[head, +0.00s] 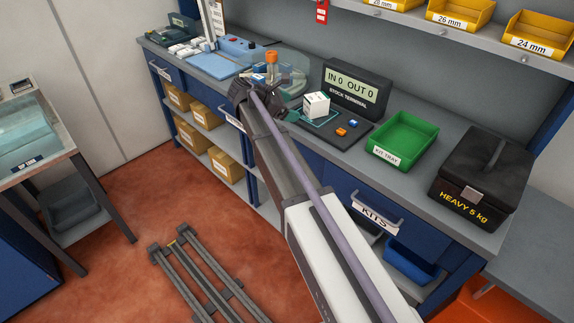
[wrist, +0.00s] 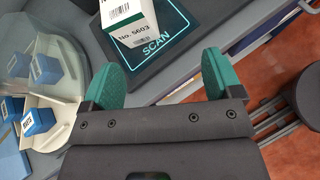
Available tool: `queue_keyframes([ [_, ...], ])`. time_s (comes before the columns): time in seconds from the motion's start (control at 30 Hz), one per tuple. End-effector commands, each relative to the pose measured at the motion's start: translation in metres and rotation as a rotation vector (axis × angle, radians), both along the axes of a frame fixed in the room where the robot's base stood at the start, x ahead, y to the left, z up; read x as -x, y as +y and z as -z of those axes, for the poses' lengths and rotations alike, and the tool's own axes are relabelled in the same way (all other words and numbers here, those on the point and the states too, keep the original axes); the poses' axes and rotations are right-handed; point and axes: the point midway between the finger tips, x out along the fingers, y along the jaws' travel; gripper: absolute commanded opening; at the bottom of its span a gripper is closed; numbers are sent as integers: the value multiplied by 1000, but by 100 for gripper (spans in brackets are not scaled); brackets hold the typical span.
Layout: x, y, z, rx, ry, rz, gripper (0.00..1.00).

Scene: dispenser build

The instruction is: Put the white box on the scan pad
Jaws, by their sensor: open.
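The white box (head: 317,104) stands on the scan pad (head: 322,121), a dark pad with a teal outline in front of the stock terminal. In the wrist view the box (wrist: 128,20), with a barcode and "No. 5603", shows at the top edge, partly cut off. The scan pad (wrist: 187,40) with the word SCAN lies under and beside it. My gripper (wrist: 163,70) is open, with nothing between its green fingers. It is apart from the box. In the head view my gripper (head: 250,93) is left of the box, its fingers hard to make out.
The stock terminal (head: 356,87) reads IN 0 OUT 0. A blue and an orange piece lie on the dark base right of the box. A green kit tray (head: 403,139) and a black heavy case (head: 482,176) stand further right. A round clear carousel (head: 288,72) stands behind my gripper.

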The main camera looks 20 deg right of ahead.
Motion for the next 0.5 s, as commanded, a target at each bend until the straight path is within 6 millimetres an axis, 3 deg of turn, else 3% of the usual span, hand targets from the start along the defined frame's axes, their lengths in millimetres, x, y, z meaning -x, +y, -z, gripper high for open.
queue_keyframes([
  [0.03, 50, 3, 15, -109, -104, 80, 85],
  [0.2, 210, 53, 70, -618, -535, 672, 85],
  [0.3, 274, 88, 82, -799, -650, 1039, 85],
  [0.4, 302, 107, 84, -874, -684, 1256, 85],
  [0.5, 303, 112, 84, -887, -690, 1311, 85],
])
